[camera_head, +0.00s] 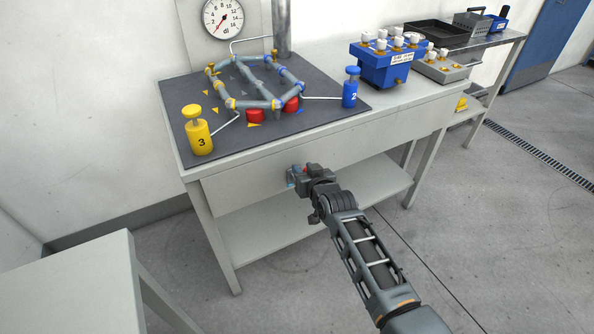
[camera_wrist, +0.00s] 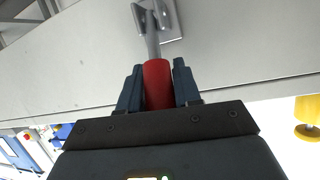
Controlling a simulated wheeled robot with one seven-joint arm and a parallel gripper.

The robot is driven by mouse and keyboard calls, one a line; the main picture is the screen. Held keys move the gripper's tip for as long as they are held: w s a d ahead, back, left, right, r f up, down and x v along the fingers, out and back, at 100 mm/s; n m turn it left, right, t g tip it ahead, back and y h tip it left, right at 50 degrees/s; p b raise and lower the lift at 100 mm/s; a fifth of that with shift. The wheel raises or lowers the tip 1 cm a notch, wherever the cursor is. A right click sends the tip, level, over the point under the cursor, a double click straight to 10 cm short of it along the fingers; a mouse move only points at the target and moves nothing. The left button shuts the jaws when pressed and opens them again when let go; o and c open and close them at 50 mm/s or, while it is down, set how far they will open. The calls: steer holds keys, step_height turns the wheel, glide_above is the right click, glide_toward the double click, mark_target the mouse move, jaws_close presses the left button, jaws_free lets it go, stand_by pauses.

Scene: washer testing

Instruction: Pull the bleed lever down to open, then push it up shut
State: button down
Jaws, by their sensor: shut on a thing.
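The bleed lever shows in the wrist view as a red grip (camera_wrist: 158,84) on a grey metal shaft. The shaft runs to a small bracket plate (camera_wrist: 171,18) on the pale front panel of the bench. My gripper (camera_wrist: 158,90) has its two dark fingers on either side of the red grip and is shut on it. In the head view my gripper (camera_head: 298,178) is at the bench's front panel, below the top edge. There the lever is mostly hidden by my gripper, and its exact angle cannot be told.
The bench (camera_head: 350,128) carries a dark mat (camera_head: 178,103) with a grey pipe loop, a yellow bottle (camera_head: 198,135), a blue bottle (camera_head: 350,90) and a gauge (camera_head: 223,18) behind. A blue valve box (camera_head: 385,68) stands to the right. A lower shelf (camera_head: 262,238) runs under the bench.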

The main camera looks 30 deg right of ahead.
steer(key=shift+w+d+r+g+p, duration=0.1)
steer(key=shift+w+r+g+p, duration=0.25)
steer(key=shift+g+p, duration=0.25)
steer(key=shift+w+f+g+p, duration=0.15)
steer(key=shift+w+g+p, duration=0.25)
steer(key=shift+g+p, duration=0.2)
steer(key=c, duration=0.9)
jaws_free()
steer(key=shift+f, duration=0.1)
steer(key=shift+o, duration=0.2)
steer(key=v, duration=0.7)
steer(key=shift+s+r+p, duration=0.25)
steer(key=shift+s+p, duration=0.05)
